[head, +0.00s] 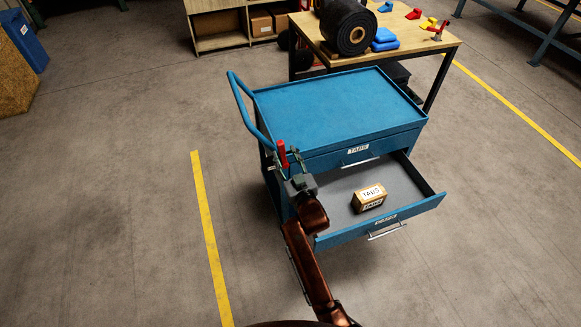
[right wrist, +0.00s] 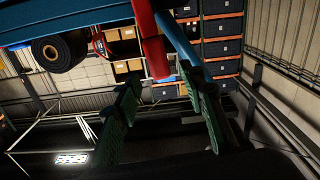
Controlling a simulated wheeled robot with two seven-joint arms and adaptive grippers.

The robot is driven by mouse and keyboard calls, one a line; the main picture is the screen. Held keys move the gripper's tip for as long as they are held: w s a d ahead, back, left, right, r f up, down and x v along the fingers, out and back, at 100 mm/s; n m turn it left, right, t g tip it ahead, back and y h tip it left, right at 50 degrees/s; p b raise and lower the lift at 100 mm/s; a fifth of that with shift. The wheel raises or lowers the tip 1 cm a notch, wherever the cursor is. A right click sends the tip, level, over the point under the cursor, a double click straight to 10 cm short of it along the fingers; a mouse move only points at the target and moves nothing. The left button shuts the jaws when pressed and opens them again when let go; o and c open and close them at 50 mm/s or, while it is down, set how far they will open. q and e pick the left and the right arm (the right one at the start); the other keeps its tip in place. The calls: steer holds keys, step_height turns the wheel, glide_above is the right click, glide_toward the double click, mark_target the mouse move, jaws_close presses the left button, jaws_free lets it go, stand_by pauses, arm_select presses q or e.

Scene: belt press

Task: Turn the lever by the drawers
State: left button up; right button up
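The red lever (head: 282,153) stands upright at the front left corner of the blue drawer cart (head: 335,107), beside the drawers. My right gripper (head: 291,161) is right at the lever, its fingers pointing toward it. In the right wrist view the red lever (right wrist: 149,40) runs down from the top edge, and its end lies between the two green fingers of the gripper (right wrist: 163,85). The fingers are wide apart with a gap on both sides of the lever. Contact is not visible. The lever's base is hidden in the head view. My left gripper is out of view.
The cart's lower drawer (head: 409,205) is pulled out, with a small TABS box (head: 369,198) inside, close to my right arm. The blue cart handle (head: 246,108) rises left of the lever. A wooden table (head: 437,44) stands behind. Floor on the left is clear.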

steer(key=v, duration=0.6)
steer(key=shift+s, duration=0.15)
steer(key=shift+c, duration=0.2)
